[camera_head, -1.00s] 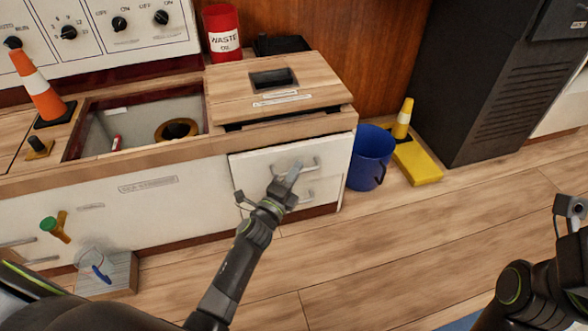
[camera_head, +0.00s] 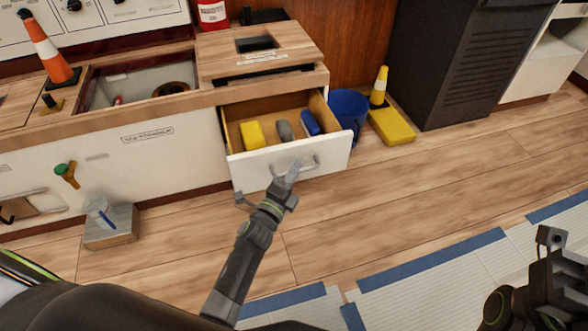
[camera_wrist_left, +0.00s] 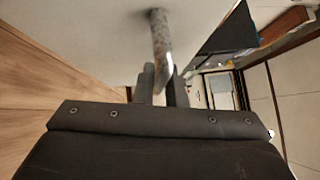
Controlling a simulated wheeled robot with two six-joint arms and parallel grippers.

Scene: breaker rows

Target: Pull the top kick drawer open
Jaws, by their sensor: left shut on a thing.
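The top kick drawer (camera_head: 290,165) stands pulled out from the white cabinet at the centre of the head view. Its inside shows a yellow block (camera_head: 252,134), a grey item (camera_head: 284,131) and a blue item (camera_head: 311,123). My left gripper (camera_head: 290,174) is shut on the drawer's metal handle (camera_head: 309,163). In the left wrist view the handle (camera_wrist_left: 161,42) runs between the fingers (camera_wrist_left: 158,84). My right gripper (camera_head: 552,238) is at the right edge, away from the drawer; its fingers are not clear.
A blue bucket (camera_head: 349,108) stands on the floor right beside the open drawer. A yellow wedge with a cone (camera_head: 390,125) lies further right, near a black cabinet (camera_head: 455,65). A grey box (camera_head: 111,227) sits on the floor at left.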

